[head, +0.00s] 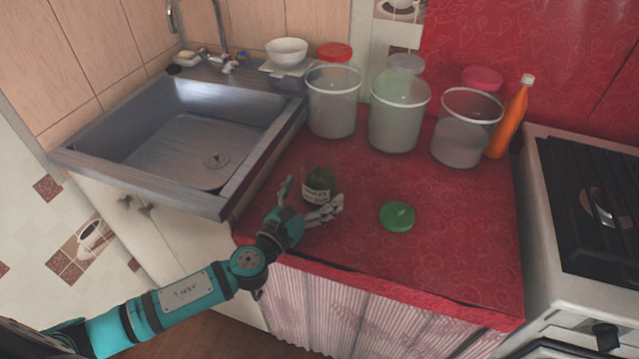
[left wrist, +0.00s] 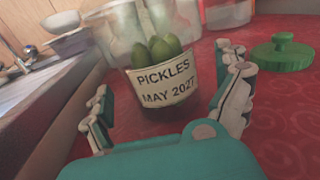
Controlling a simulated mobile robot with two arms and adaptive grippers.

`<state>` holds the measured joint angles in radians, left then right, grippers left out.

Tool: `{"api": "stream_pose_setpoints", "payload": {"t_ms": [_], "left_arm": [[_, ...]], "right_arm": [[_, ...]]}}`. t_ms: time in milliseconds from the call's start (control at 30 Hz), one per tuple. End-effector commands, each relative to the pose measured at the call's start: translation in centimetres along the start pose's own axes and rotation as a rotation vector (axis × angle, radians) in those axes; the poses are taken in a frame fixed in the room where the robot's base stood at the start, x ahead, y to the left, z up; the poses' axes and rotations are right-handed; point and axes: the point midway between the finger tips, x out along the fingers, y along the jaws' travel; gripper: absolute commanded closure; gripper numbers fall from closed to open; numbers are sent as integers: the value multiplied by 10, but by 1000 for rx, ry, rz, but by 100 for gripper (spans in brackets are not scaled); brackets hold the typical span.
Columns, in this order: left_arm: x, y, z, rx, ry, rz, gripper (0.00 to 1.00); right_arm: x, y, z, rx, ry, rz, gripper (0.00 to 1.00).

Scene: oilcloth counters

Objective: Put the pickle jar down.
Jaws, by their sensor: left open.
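The pickle jar (head: 318,187) is a clear jar of green pickles with a white label reading "PICKLES MAY 2027". It stands upright on the red oilcloth counter (head: 440,235), near the front edge and right of the sink. It also shows in the left wrist view (left wrist: 163,78). My left gripper (head: 312,205) is open, with one finger on each side of the jar; in the left wrist view (left wrist: 168,100) gaps show between the fingers and the jar. The green lid (head: 398,216) lies on the cloth to the right of the jar. My right gripper is not in view.
Three clear containers (head: 398,115) stand behind the jar, with an orange bottle (head: 511,115) beside them. The metal sink (head: 190,145) is on the left, with a white bowl (head: 287,52) behind it. A stove (head: 590,200) is on the right. The cloth right of the lid is clear.

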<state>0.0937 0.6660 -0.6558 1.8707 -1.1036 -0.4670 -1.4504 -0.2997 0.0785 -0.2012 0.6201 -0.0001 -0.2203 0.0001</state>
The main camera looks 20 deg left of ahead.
Motion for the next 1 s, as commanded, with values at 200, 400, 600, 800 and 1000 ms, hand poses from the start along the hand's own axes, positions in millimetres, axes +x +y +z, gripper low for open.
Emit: {"api": "stream_pose_setpoints", "payload": {"t_ms": [200,400,600,800,1000], "left_arm": [[-32,0,-1,-1,2,0,0],[-40,0,0,0,-1,0,0],[-40,0,0,-1,-1,0,0],[-39,0,0,-1,-1,0,0],[-39,0,22,-1,-1,0,0]], "right_arm": [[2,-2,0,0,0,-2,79],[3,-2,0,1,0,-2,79],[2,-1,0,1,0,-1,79],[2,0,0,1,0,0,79],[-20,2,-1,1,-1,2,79]]}}
